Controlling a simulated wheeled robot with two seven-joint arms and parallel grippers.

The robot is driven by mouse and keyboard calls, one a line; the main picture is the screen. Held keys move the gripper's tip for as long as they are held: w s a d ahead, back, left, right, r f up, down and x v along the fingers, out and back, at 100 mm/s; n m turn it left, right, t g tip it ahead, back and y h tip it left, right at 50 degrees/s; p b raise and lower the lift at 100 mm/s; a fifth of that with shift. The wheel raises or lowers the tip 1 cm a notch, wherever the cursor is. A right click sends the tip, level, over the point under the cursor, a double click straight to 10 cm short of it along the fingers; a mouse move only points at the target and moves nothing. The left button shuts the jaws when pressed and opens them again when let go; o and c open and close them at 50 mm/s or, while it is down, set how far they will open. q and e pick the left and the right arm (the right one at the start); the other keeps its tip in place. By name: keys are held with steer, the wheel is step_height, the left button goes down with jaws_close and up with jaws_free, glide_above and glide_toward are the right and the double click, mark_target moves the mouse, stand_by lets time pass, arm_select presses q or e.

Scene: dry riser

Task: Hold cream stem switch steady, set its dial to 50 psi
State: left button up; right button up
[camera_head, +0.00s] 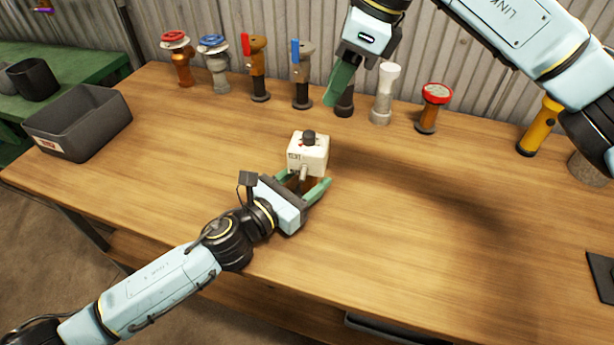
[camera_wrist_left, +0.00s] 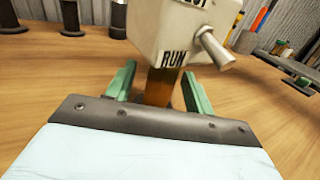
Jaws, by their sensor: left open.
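The cream stem switch (camera_head: 308,155) stands upright near the middle of the workbench, a cream box with a dark dial (camera_head: 309,137) and a small red mark on top. Its dial reading is too small to tell. In the left wrist view the switch (camera_wrist_left: 175,35) shows a small side lever, the word RUN and a brown stem (camera_wrist_left: 161,86). My left gripper (camera_head: 309,181) is open low around the stem, one green finger on each side; contact cannot be told. My right gripper (camera_head: 353,78) is raised behind and right of the switch, fingers apart and empty.
A row of fittings lines the back of the workbench (camera_head: 420,220), including a red-wheel valve (camera_head: 175,40), a blue-lever valve (camera_head: 302,75), a white-topped fitting (camera_head: 384,95) and a red-topped one (camera_head: 433,105). A grey bin (camera_head: 85,130) stands left. Bench right of the switch is clear.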

mark_target(310, 134)
arm_select(q)
steer(key=shift+w, duration=0.1)
jaws_close()
arm_select(e)
steer(key=shift+o, duration=0.8)
steer(key=a+r+n+h, duration=0.3)
steer(key=a+h, duration=0.1)
steer(key=shift+g, duration=0.3)
steer(key=f, duration=1.2)
steer(key=shift+w, duration=0.35)
jaws_close()
